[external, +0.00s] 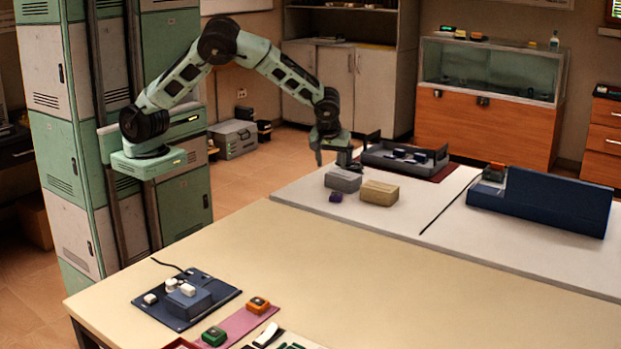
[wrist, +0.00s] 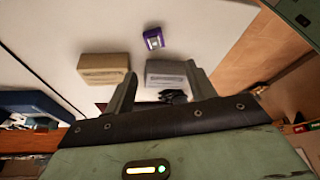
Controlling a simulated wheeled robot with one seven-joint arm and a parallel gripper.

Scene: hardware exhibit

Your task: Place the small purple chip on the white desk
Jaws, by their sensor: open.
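A small purple chip (external: 336,197) lies on the white desk (external: 400,224), just in front of a grey box (external: 343,180) and left of a tan box (external: 380,192). In the wrist view the purple chip (wrist: 153,39) shows with a pale mark on its face, beyond the tan box (wrist: 103,66) and grey box (wrist: 165,73). My gripper (external: 335,160) is open, above the back left part of the desk behind the grey box. In the wrist view nothing shows held between the fingers (wrist: 160,70), and the chip is clear of them.
A dark grey tray (external: 438,166) with several small dark purple pieces stands at the desk's back edge, close to my gripper. A long navy block (external: 540,203) stands at the right. The beige table (external: 330,262) in front has free room.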

